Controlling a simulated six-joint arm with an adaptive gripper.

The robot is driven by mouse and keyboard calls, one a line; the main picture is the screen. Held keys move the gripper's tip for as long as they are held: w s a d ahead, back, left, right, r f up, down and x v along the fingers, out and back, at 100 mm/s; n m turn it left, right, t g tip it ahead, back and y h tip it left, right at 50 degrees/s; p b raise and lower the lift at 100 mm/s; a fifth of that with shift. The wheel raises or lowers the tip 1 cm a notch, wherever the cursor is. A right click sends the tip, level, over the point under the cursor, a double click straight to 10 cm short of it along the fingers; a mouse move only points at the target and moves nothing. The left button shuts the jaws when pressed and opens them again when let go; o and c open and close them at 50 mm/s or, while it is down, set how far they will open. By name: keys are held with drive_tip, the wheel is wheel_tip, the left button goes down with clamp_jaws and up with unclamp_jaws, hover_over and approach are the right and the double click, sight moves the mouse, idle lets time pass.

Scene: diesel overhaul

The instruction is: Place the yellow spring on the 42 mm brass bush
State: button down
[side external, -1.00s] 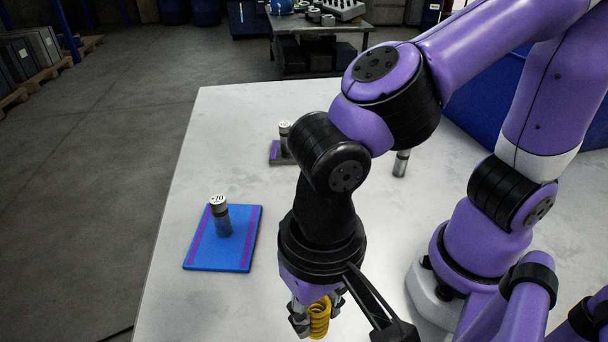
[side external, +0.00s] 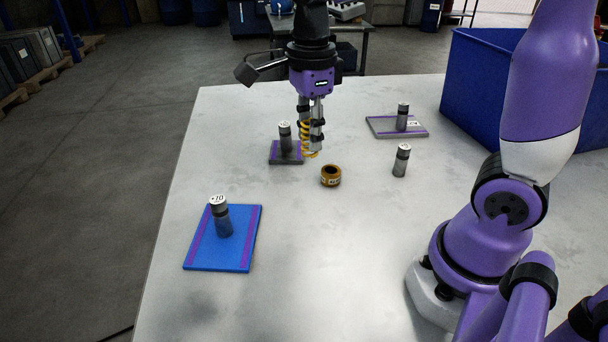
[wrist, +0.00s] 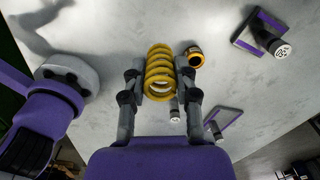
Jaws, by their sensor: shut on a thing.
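The yellow spring (side external: 304,130) is held upright between the fingers of my gripper (side external: 310,137), above the table. It also shows in the wrist view (wrist: 159,72), with a finger on each side. My gripper is shut on it. The brass bush (side external: 331,175) stands on the table, a short way in front of and to the right of the spring's lower end in the side view. In the wrist view the bush (wrist: 194,57) lies just right of the spring, its dark bore facing me. The spring is apart from the bush. The bush's size marking is not readable.
A dark plate with a capped pin (side external: 285,138) stands just left of my gripper. A blue plate (side external: 243,258) holds another pin at left front. A lone pin (side external: 401,161) stands right of the bush. A grey plate (side external: 380,127) and a blue bin (side external: 470,95) are behind. The front table is clear.

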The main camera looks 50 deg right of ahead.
drive_tip(key=d+f, duration=0.2)
drive_tip(key=d, duration=0.1)
drive_tip(key=w+d+f, duration=0.1)
drive_tip(key=d+f, duration=0.1)
drive_tip(key=d, duration=0.2)
drive_tip(key=w+d+f, duration=0.1)
drive_tip(key=d+f, duration=0.1)
drive_tip(key=d, duration=0.2)
drive_tip(key=shift+f, duration=2.35)
drive_tip(key=shift+f, duration=0.15)
drive_tip(key=c, duration=0.6)
unclamp_jaws()
